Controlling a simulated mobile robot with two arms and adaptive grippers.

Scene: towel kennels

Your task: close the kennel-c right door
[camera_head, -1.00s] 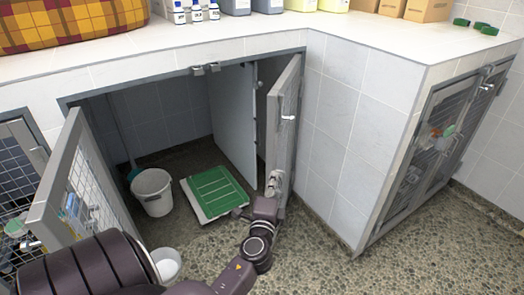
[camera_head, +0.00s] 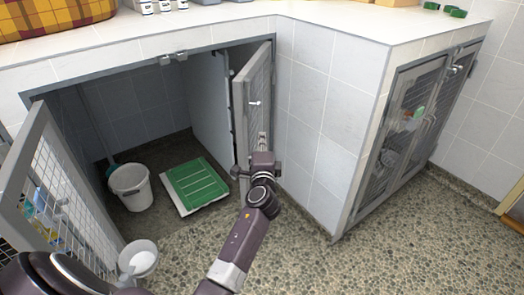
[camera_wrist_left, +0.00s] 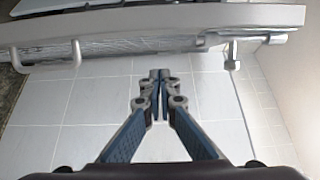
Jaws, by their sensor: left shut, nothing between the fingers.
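The right door (camera_head: 253,98) of the open kennel bay stands swung outward, well away from its frame, with a small light latch on its outer face. My left gripper (camera_head: 262,140) is at the outer side of this door, between it and the tiled wall. In the left wrist view the shut, empty fingertips (camera_wrist_left: 159,76) point toward the door (camera_wrist_left: 150,22), which crosses the top with its handle (camera_wrist_left: 46,57) at the left. I cannot tell whether the fingers touch the door. My right gripper is out of view.
The left mesh door (camera_head: 62,190) also stands open. Inside the bay are a white bucket (camera_head: 131,187) and a green mat (camera_head: 199,184). A white bowl (camera_head: 139,258) is near the left door. A tiled wall (camera_head: 318,110) is close on the right; pebbled floor (camera_head: 370,255) is free in front.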

